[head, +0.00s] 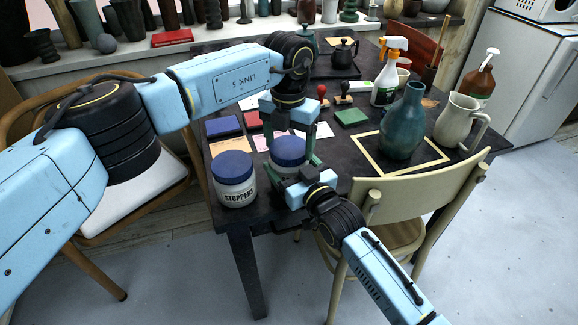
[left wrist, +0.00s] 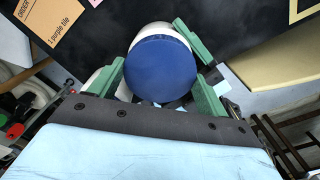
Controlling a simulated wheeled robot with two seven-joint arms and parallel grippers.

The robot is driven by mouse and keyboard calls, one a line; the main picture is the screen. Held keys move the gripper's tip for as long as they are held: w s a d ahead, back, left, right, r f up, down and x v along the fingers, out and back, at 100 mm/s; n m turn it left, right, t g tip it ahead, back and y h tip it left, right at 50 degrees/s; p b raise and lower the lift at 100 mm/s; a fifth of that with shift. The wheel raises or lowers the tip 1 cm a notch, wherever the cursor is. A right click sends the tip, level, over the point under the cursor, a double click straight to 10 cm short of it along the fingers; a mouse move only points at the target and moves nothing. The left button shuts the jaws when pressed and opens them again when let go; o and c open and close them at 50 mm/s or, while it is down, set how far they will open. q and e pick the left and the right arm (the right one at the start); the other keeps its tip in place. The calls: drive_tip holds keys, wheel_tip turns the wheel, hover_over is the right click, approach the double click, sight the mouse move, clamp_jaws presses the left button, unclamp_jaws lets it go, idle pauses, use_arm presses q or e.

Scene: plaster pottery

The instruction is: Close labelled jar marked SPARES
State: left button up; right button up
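A white jar (head: 283,171) stands near the table's front edge, its label hidden by my right gripper. A blue lid (head: 288,149) is at its mouth; I cannot tell whether it is fully seated. The lid also shows in the left wrist view (left wrist: 160,70), with white jar surface behind it. My left gripper (head: 290,140) reaches down from above, its green fingers closed on either side of the lid. My right gripper (head: 287,174) comes from the front, its fingers around the jar's body.
A second blue-lidded jar (head: 234,179), marked STOPPERS, stands just left. Coloured pads and cards lie behind. A teal vase (head: 403,124) stands inside a tan frame, with a pale pitcher (head: 455,119) to its right. A chair (head: 415,195) is close at the front right.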

use_arm(q)
drive_tip(key=shift+c, duration=0.9)
drive_tip(key=o, duration=1.1)
wheel_tip(320, 180, up, 12)
drive_tip(key=shift+r, duration=0.1)
use_arm(e)
drive_tip(key=o, duration=1.8)
